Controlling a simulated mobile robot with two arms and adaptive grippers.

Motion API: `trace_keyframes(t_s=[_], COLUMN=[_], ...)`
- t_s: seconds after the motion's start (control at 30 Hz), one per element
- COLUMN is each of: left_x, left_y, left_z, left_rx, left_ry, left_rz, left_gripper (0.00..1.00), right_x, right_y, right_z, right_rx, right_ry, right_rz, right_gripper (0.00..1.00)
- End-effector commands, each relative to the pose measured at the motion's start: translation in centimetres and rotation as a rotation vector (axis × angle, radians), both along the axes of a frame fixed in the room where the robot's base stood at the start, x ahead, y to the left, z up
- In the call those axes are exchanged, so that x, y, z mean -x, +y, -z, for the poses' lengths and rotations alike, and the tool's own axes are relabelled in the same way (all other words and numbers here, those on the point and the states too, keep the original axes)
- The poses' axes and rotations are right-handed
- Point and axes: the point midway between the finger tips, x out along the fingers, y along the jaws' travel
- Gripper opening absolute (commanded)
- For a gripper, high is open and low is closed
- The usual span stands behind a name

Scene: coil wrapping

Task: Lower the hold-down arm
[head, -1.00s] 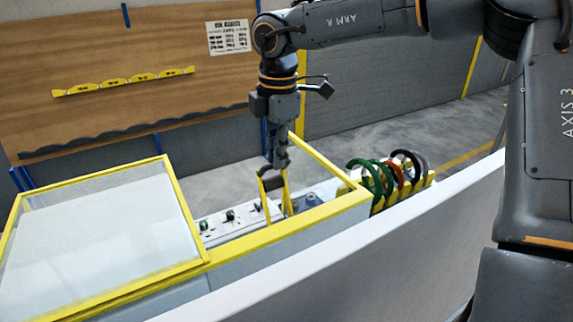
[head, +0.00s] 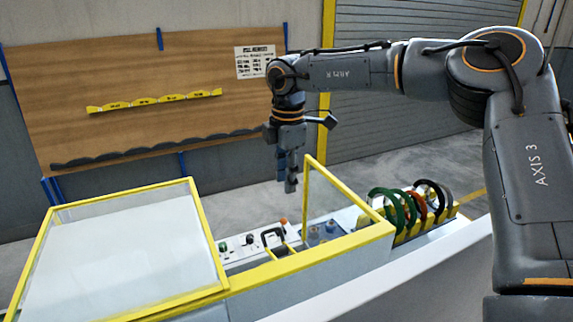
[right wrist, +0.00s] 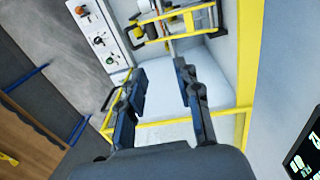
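The hold-down arm (head: 273,238) seems to be the yellow bars with a black U-shaped handle low inside the machine, beside the white control panel (head: 250,244). Its exact angle is hard to tell. My right gripper (head: 287,184) hangs above it, fingers pointing down and clear of it. In the right wrist view, the two dark fingers (right wrist: 160,70) are spread with nothing held between them. Yellow bars and black parts (right wrist: 175,22) show beyond the fingertips at the top, though I cannot tell which is the arm. My left gripper is out of view.
A yellow-framed clear guard (head: 340,208) stands right of the gripper. A yellow-framed panel (head: 125,250) covers the machine's left side. Several coloured rings (head: 390,208) sit in a yellow rack at right. A brown board (head: 150,100) is on the wall behind.

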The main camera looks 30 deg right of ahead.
Motion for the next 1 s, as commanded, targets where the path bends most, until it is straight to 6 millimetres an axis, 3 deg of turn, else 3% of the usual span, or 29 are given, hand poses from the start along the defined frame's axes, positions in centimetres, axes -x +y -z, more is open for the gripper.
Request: trace_keyframes(t_s=[0.17, 0.5, 0.7, 1.0], left_x=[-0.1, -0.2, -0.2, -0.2], left_y=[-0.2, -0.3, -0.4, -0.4], left_z=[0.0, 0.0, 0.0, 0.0], left_rx=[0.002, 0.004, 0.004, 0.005], left_ry=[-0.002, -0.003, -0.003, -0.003], left_rz=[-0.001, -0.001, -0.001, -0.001], left_gripper=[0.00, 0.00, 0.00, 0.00], right_x=[0.1, 0.7, 0.8, 0.9], right_y=[0.1, 0.1, 0.1, 0.1], right_z=[-2.6, -9.7, -11.4, -11.8], right_rx=[-0.001, -0.003, -0.001, -0.001], right_ry=[-0.007, -0.005, -0.002, -0.002], right_rz=[0.000, 0.000, 0.000, 0.000], right_gripper=[0.33, 0.33, 0.33, 0.33])
